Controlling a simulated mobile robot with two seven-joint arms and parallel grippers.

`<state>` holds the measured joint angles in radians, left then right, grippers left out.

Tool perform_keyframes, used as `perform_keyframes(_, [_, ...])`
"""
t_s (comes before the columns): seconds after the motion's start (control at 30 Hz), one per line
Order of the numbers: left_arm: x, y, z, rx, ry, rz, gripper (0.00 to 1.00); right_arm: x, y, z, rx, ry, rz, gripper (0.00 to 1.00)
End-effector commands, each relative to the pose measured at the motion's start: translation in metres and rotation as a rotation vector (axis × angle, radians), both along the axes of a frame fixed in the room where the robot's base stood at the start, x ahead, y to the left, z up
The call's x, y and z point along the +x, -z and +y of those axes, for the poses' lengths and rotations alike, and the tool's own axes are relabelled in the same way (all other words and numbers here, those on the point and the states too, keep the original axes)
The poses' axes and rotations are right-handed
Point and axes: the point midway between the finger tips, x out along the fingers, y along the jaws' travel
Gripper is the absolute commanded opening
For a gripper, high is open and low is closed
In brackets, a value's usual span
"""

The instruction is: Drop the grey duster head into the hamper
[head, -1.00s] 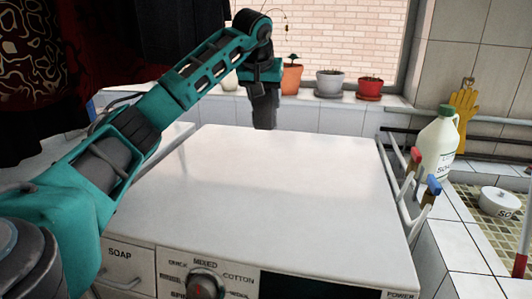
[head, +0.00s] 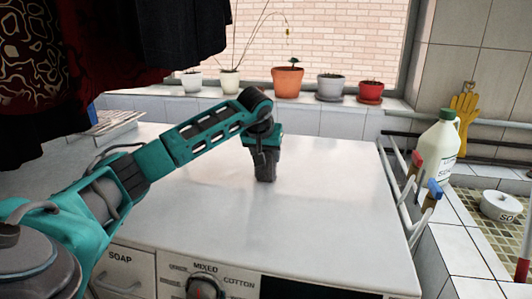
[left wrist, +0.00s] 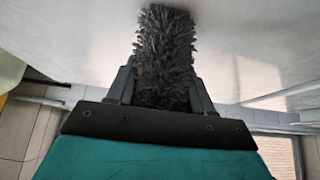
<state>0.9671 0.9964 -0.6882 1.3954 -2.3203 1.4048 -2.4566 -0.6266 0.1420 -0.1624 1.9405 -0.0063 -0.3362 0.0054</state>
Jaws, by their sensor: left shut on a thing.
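My left gripper (head: 265,170) points down over the white top of the washing machine. In the left wrist view its two fingers are shut on the grey duster head (left wrist: 165,45), a dark, shaggy piece that sticks out past the fingertips. In the head view I cannot make out the duster head apart from the dark gripper. I cannot tell whether it touches the top. The hamper is not in view. My right gripper is not in view.
The washing machine top (head: 330,215) is otherwise clear. A rack with red and blue ends (head: 420,185) stands at its right edge, beside a white bottle (head: 437,145). Potted plants (head: 287,80) line the sill behind. Dark clothes (head: 180,30) hang at upper left.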

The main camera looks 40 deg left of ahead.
Motion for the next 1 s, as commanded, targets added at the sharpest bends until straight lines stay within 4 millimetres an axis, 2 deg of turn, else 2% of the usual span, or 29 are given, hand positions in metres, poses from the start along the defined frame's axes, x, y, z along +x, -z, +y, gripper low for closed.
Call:
perform_keyframes(0.2, [0.000, 0.003, 0.000, 0.000, 0.000, 0.001, 0.21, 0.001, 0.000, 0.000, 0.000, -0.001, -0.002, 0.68])
perform_keyframes(0.23, [0.000, 0.003, 0.000, 0.000, 0.000, 0.001, 0.52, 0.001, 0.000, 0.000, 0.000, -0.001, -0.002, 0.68])
perform_keyframes(0.5, [0.000, 0.003, 0.000, 0.000, 0.000, 0.001, 0.77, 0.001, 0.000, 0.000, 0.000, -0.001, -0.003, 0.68])
perform_keyframes(0.77, [0.000, 0.000, 0.000, 0.000, 0.000, 0.000, 0.77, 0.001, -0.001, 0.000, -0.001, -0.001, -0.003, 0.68])
perform_keyframes(0.87, [-0.003, -0.008, -0.002, 0.001, 0.001, -0.003, 0.77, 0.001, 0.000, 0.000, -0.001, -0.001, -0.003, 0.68])
perform_keyframes(1.0, [-0.015, -0.029, -0.008, 0.003, 0.001, -0.004, 0.77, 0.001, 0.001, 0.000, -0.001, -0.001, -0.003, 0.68])
